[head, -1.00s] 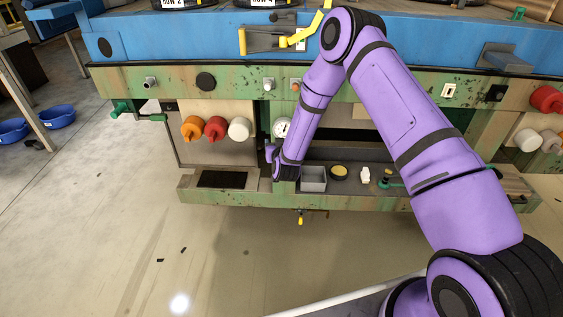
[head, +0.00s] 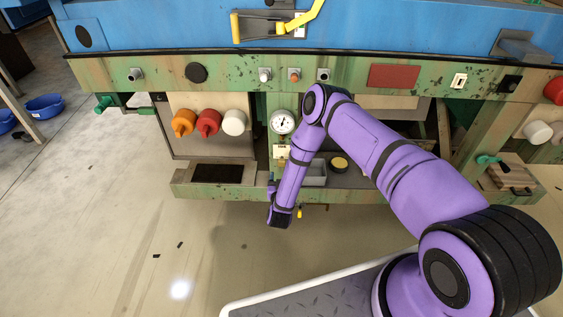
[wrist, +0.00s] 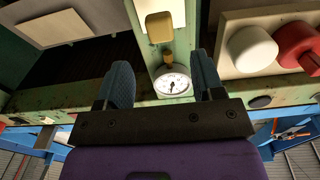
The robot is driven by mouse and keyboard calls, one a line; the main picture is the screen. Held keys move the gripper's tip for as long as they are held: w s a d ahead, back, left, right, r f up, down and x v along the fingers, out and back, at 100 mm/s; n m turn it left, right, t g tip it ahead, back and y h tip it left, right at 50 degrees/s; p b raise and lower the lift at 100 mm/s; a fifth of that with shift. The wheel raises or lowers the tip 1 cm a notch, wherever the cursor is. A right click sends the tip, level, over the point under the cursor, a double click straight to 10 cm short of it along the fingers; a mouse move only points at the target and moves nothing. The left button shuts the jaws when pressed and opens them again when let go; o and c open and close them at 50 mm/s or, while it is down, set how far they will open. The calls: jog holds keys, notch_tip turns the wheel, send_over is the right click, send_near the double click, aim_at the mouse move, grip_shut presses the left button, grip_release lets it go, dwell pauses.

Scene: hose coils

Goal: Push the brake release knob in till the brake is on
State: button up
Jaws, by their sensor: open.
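A small yellow knob (head: 299,212) hangs just under the front edge of the lower green shelf in the head view. I cannot tell for sure that it is the brake release knob, or how far in it is. My gripper (head: 279,220) is just left of it in the picture, pointing away, with its fingertips hidden. In the wrist view my gripper (wrist: 162,68) has two blue-grey fingers wide apart with nothing between them. Beyond them are a white dial gauge (wrist: 172,83) and a yellowish block (wrist: 160,27), apart from the fingers.
Orange (head: 183,123), red (head: 208,122) and white (head: 234,122) knobs sit left of the gauge (head: 283,122). A grey tray (head: 315,176) and a round yellow-topped dish (head: 339,163) are on the shelf (head: 235,191). Open floor (head: 120,240) lies in front.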

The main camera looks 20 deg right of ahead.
aim_at(282, 164)
jog(key=x, duration=0.8)
jog(key=shift+w+d, duration=0.1)
jog(key=shift+w, duration=0.3)
grip_shut()
jog(key=shift+x, duration=1.7)
grip_release()
